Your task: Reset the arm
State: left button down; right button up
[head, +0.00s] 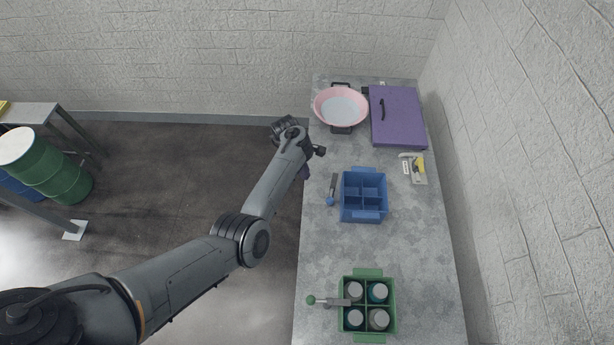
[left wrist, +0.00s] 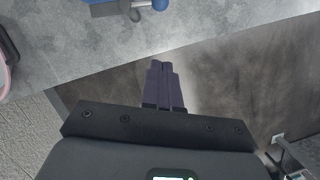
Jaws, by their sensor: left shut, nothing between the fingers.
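My left arm reaches across the head view from the lower left. Its left gripper (head: 305,172) is mostly hidden below the wrist, just off the left edge of the table. In the left wrist view the two dark purple fingers of the left gripper (left wrist: 162,72) are together with nothing between them, over the floor beside the table edge. My right gripper is not in view.
On the grey table (head: 320,245) stand a blue divided crate (head: 363,215), a green crate (head: 367,273) with several bottles, a pink bowl (head: 341,107) and a purple lidded box (head: 398,115). Barrels (head: 60,170) stand far left.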

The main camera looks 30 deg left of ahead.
pick_arm(q)
jog(key=shift+r, duration=0.2)
dwell(0.3)
jog(key=shift+s+f, duration=0.1)
jog(key=s+a+f+g, duration=0.2)
jog(key=s+f+g, duration=0.1)
jog(key=s+f, duration=0.9)
jog(key=s+a+f+m+y+p, duration=0.1)
jog(key=s+a+y, duration=0.15)
jog(key=s, duration=0.65)
jog(key=s+a+f+m+y, duration=0.1)
jog(key=s+a+f+m, duration=0.15)
jog(key=s, duration=0.65)
jog(key=d+r+m+t, duration=0.2)
jog(key=d+r+m, duration=0.2)
jog(key=r, duration=0.5)
jog(key=d+r+m+t, duration=0.2)
jog(key=d+r+m, duration=0.3)
jog(key=r+m, duration=0.2)
jog(key=s+d+r+m+t, duration=0.1)
jog(key=d+r+m, duration=0.3)
jog(key=r, duration=0.6)
jog(key=shift+d+r+m+t+p, duration=0.3)
jog(key=shift+m+t+p, duration=0.15)
jog(key=shift+m+t, duration=0.4)
